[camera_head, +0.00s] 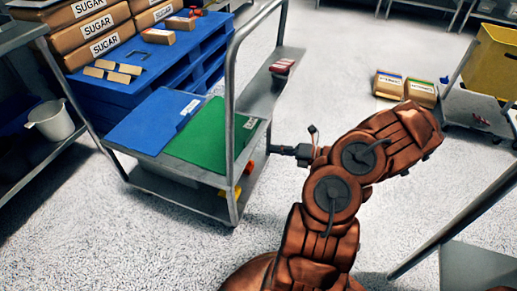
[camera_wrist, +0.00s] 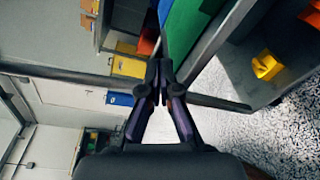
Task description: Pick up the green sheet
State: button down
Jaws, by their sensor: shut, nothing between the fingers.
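The green sheet (camera_head: 204,138) lies flat on the top shelf of a grey metal cart, partly beside and against a blue sheet (camera_head: 148,120). In the wrist view the green sheet (camera_wrist: 184,28) shows at the top, right of centre, and most of it is cut off. My gripper (camera_head: 274,149) is at the right side of the cart, next to its frame and apart from the green sheet. In the wrist view the fingers (camera_wrist: 160,78) are together with nothing between them.
The cart's upright handle post (camera_head: 231,120) stands close to my gripper. Red items (camera_head: 283,66) lie on the shelf behind. Yellow items (camera_wrist: 266,66) sit on the cart's lower shelf. Blue pallets with sugar boxes (camera_head: 92,40) stand at back left. Open floor lies right of the cart.

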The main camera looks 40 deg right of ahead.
notch_tip(320, 180, down, 6)
jog(key=d+m+t+h+b, duration=0.2)
jog(key=d+m+t+h, duration=0.1)
jog(key=m, duration=0.4)
jog(key=b, duration=0.4)
send_near(248, 138)
jog(key=w+a, duration=0.3)
jog(key=a, duration=0.1)
jog(key=shift+w+f, duration=0.1)
jog(key=shift+f, duration=0.25)
jog(key=shift+w+d+b, duration=0.2)
jog(key=shift+w+b, duration=0.05)
jog(key=shift+w, duration=0.25)
jog(key=shift+w+d+b, duration=0.2)
jog(key=shift+w+b, duration=0.05)
jog(key=shift+w, duration=0.25)
jog(key=shift+w+d+r, duration=0.15)
jog(key=shift+w+d, duration=0.25)
jog(key=shift+w, duration=0.35)
